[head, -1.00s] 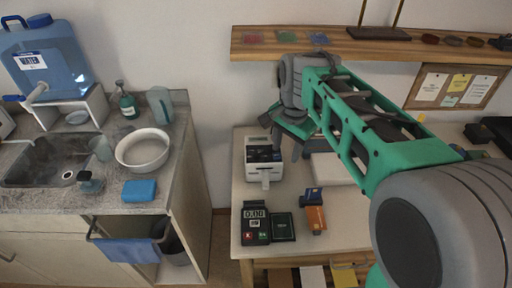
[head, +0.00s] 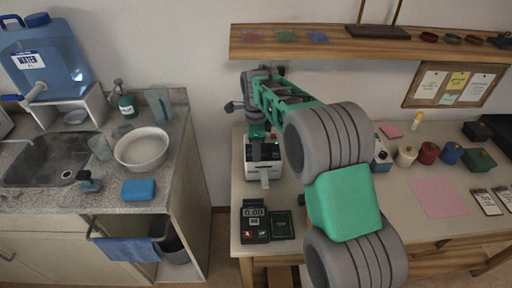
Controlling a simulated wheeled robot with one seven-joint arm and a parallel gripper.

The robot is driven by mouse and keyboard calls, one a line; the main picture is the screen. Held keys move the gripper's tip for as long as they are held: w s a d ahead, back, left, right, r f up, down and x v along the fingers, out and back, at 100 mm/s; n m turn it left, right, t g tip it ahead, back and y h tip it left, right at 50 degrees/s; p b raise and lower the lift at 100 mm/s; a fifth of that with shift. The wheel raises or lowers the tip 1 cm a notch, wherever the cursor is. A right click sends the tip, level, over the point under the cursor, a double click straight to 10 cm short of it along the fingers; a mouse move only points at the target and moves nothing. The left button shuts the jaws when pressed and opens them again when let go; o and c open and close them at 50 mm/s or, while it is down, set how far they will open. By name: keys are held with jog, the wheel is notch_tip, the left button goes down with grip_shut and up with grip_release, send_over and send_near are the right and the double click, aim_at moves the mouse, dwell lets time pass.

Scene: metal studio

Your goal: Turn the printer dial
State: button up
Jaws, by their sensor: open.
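The printer (head: 264,171), a small white and dark box with a pale strip of paper at its front, stands on the table in the head view. My gripper (head: 260,138) points down over the printer's top and back, and covers part of it. The jaws are open, but the fingertips are small and partly lost against the dark printer top. I cannot tell whether they touch the printer. A dial on the printer cannot be made out.
A card reader (head: 255,222) and a dark pad (head: 282,225) lie in front of the printer. Several small jars stand right of my arm. A wooden shelf (head: 300,50) hangs above. A sink counter (head: 100,205) is at left.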

grip_shut()
dwell(0.4)
